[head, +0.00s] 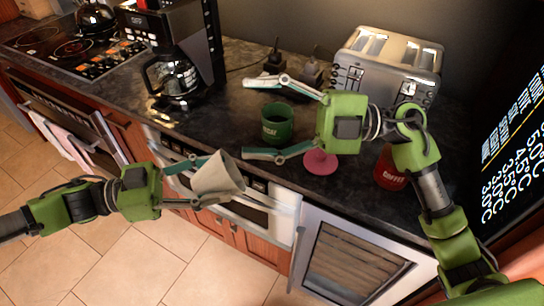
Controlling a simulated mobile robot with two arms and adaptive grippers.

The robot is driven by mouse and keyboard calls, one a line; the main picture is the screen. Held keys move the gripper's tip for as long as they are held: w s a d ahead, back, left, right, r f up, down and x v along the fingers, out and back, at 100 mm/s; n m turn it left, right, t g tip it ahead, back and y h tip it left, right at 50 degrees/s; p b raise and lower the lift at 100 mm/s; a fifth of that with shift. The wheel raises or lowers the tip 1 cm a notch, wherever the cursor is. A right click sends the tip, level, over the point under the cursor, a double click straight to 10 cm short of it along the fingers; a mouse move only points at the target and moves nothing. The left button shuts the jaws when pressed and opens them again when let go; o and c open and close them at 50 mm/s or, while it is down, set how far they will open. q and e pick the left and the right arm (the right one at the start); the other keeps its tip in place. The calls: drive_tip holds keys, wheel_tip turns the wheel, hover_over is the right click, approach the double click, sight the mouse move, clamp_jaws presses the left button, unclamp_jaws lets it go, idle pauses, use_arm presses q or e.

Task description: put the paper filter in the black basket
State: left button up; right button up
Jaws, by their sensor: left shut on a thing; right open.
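The paper filter (219,174) is a pale grey cone, tilted, in front of the counter edge. My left gripper (228,177) is shut on it, with one finger at each side. A black coffee maker (172,22) with a glass carafe (174,78) stands at the back left of the counter. I cannot make out the black basket as a separate thing. My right gripper (257,118) is open above the counter, its fingers on either side of a green cup (279,126) in the picture; I cannot tell whether they touch it.
A toaster (388,57) stands at the back right. A pink disc (320,163) and a red can (388,172) are on the dark counter (228,112), partly behind my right arm. A stove (65,45) is at the far left. Drawer and appliance fronts lie below the counter edge.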

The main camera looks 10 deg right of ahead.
sight(217, 180)
wheel_tip(217, 180, down, 8)
drive_tip(key=s+d+n+h, duration=0.2)
drive_tip(key=h, duration=0.5)
drive_tip(key=x, duration=1.2)
drive_tip(key=shift+w, duration=0.15)
use_arm(q)
drive_tip(key=shift+w, duration=0.1)
use_arm(e)
drive_tip(key=c, duration=1.2)
use_arm(q)
drive_tip(key=o, duration=0.8)
drive_tip(key=shift+c, duration=0.2)
use_arm(e)
drive_tip(key=shift+c, duration=0.6)
drive_tip(key=shift+c, duration=0.2)
